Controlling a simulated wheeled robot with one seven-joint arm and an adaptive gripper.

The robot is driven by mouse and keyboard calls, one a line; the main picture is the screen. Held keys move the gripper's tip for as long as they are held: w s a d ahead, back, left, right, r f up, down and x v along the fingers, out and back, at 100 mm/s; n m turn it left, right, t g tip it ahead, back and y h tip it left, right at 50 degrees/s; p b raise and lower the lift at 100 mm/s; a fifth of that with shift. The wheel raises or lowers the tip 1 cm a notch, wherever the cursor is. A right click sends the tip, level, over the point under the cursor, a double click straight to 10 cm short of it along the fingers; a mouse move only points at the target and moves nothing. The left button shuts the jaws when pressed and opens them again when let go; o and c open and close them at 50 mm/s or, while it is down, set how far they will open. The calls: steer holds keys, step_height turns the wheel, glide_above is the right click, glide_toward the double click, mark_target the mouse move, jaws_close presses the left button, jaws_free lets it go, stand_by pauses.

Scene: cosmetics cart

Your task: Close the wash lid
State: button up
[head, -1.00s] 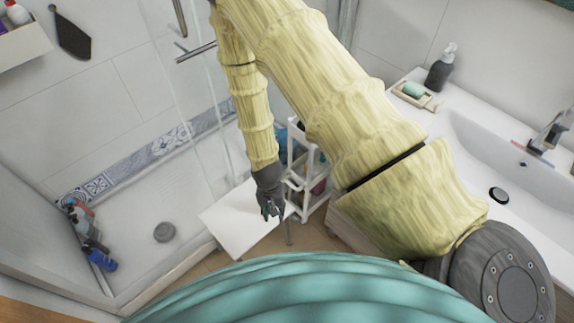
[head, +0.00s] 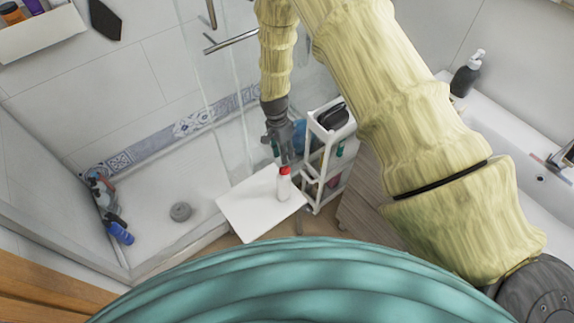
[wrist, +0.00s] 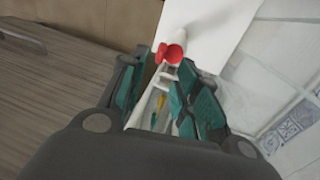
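A white wash bottle (head: 284,188) with a red lid (head: 285,171) stands upright on a white board. In the wrist view, the red lid (wrist: 174,55) shows as a round red part with a smaller red piece beside it, so it looks flipped open, though the hinge is too small to make out. The white bottle body (wrist: 184,34) is partly hidden behind it. My gripper (head: 285,158) is just above and behind the lid in the head view.
The white board (head: 245,215) is otherwise clear. A white shelf cart (head: 312,140) holding a black item and bottles stands close to the right of my gripper. A glass shower screen is behind left. A wooden cabinet (wrist: 50,105) fills the wrist view's left side.

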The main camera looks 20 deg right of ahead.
mark_target(286, 166)
steer(key=shift+s+d+f+p, duration=0.15)
steer(key=shift+f+p, duration=0.25)
steer(key=shift+f, duration=0.8)
steer(key=shift+s+f+p, duration=0.3)
steer(key=shift+f+p, duration=0.05)
steer(key=shift+f, duration=0.9)
steer(key=shift+s+d+f+p, duration=0.15)
steer(key=shift+f+p, duration=0.25)
steer(key=shift+f, duration=0.8)
jaws_close()
